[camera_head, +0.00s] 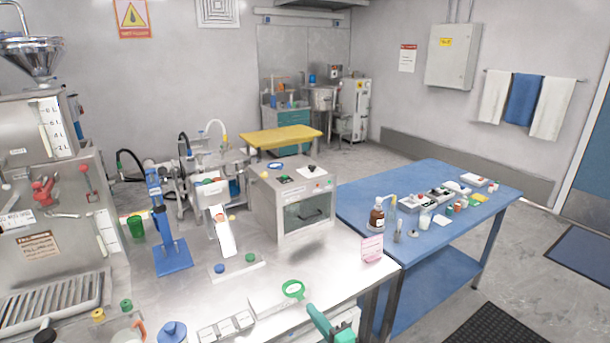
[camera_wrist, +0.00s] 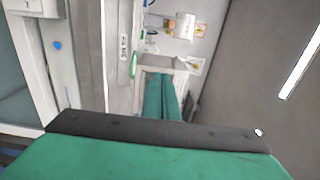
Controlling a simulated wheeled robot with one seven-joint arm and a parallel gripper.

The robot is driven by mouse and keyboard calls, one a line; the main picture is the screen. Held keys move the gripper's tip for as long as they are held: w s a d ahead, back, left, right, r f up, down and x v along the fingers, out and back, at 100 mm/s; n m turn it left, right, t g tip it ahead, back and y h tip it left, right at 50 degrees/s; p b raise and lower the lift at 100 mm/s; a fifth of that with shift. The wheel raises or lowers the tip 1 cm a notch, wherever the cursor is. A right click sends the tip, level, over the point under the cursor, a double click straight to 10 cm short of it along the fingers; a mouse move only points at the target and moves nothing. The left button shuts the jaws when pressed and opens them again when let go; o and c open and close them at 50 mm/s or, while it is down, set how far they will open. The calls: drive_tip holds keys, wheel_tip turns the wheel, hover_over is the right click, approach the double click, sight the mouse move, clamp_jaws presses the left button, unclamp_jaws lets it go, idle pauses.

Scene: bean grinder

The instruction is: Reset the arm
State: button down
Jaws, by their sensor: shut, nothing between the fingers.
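My gripper (camera_wrist: 162,76) shows in the wrist view as two teal fingers side by side, shut together with nothing between them. Its green and black body fills the bottom of that view. In the head view a teal part at the bottom edge (camera_head: 319,321) looks like my gripper, near the front of the steel bench (camera_head: 325,255); most of my arm is out of view there. A green ring-shaped tool (camera_head: 293,290) lies on the bench close by. A green ring also shows left of the fingertips in the wrist view (camera_wrist: 133,65).
A grey box with a dark window (camera_head: 308,212) and a blue stand (camera_head: 172,255) are on the bench. A large steel machine (camera_head: 25,180) stands at the left. A blue table (camera_head: 440,172) with bottles and small items is at the right. Open floor lies beyond.

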drive_tip(key=s+a+f+h, duration=0.1)
drive_tip(key=s+f+h, duration=0.5)
drive_tip(key=s+f, duration=0.9)
drive_tip(key=s+f+n+g+h, duration=0.1)
drive_tip(key=s+f+n+h, duration=0.25)
drive_tip(key=s, duration=1.05)
drive_tip(key=s+r+n, duration=0.4)
drive_tip(key=s+r, duration=0.2)
drive_tip(key=s, duration=0.4)
drive_tip(key=s+a+r+n+t, duration=0.1)
drive_tip(key=s+r+n, duration=0.3)
drive_tip(key=s+r, duration=0.3)
drive_tip(key=s, duration=0.3)
drive_tip(key=shift+s+a, duration=0.15)
drive_tip(key=shift+a, duration=0.15)
